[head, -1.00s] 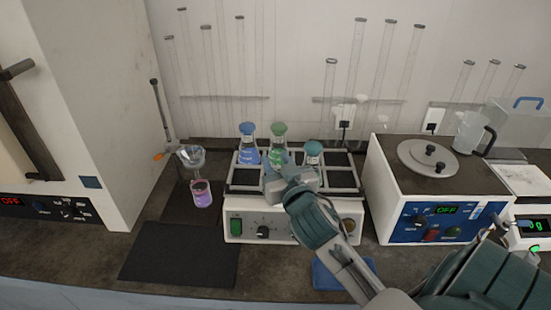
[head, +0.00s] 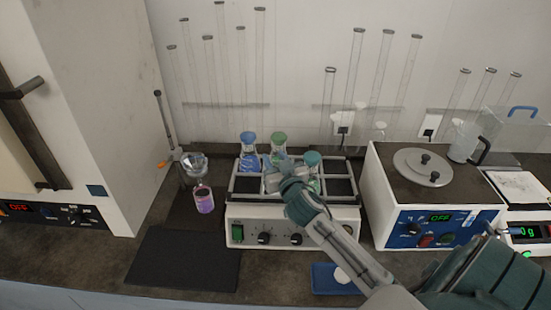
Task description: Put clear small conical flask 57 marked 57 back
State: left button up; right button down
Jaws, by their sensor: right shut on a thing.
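My right gripper (head: 274,174) is over the middle of the shaker tray, in front of the green-stoppered flask. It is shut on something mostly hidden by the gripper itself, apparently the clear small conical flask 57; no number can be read. The shaker (head: 292,229) has a tray divided by bars. A blue-stoppered flask (head: 249,160) and a green-stoppered flask (head: 279,150) stand in its back row. A teal-stoppered flask (head: 313,168) stands right of my gripper, partly hidden. My left gripper is not in view.
A flask with purple liquid (head: 204,201) stands left of the shaker. A dark mat (head: 184,257) lies bare at front left. A blue tray (head: 324,279) holds a white piece near my right forearm. A white device with a round lid (head: 424,166) stands to the right.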

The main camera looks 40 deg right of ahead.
jog(key=shift+f, duration=0.15)
jog(key=c, duration=1)
grip_release()
jog(key=shift+o, duration=0.2)
jog(key=shift+r, duration=0.25)
jog(key=b+v, duration=0.3)
jog(key=v, duration=0.9)
jog(key=shift+b, duration=0.4)
jog(key=shift+f, duration=0.1)
